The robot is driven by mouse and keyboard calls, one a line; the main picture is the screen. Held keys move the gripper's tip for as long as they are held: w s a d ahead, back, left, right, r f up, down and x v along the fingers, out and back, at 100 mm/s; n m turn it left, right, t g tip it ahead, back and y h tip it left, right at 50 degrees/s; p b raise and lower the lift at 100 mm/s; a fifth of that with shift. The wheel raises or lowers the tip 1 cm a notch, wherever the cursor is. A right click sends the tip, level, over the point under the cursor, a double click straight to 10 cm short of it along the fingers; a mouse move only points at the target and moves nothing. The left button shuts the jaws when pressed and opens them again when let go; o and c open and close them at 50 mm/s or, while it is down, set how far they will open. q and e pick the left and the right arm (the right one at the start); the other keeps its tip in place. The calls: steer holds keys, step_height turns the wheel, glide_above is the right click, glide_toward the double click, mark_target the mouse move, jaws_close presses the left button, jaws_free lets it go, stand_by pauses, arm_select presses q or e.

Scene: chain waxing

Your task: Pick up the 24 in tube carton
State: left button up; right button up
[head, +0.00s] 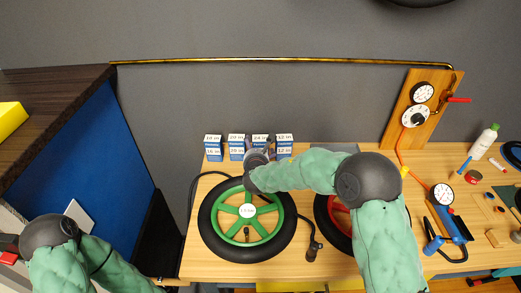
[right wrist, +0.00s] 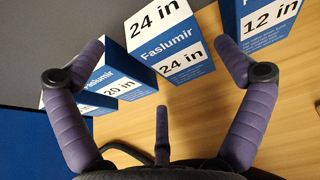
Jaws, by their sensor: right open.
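The 24 in tube carton (head: 260,139) is a blue and white box in the row at the back of the workbench, partly hidden by my right gripper (head: 257,160) in the head view. In the right wrist view the 24 in carton (right wrist: 172,42) stands upright ahead, its label facing me. My right gripper (right wrist: 160,62) is open and empty, with one finger on each side of the carton's line and a third finger low in the middle. I cannot tell whether any finger touches it. My left arm shows at the lower left, but its gripper does not.
A 20 in carton (right wrist: 120,90) stands close left of it and a 12 in carton (right wrist: 268,22) to its right. Another carton (head: 213,153) ends the row at the left. A green-rimmed wheel (head: 278,236) lies in front; a red-rimmed wheel (head: 322,212) is partly under my right arm.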

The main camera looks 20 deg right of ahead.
mark_target(257, 146)
steer(key=x, duration=0.3)
steer(key=b+x, duration=0.1)
steer(key=x, duration=0.1)
steer(key=shift+s+d, duration=0.1)
steer(key=shift+d, duration=0.15)
steer(key=c, duration=1.1)
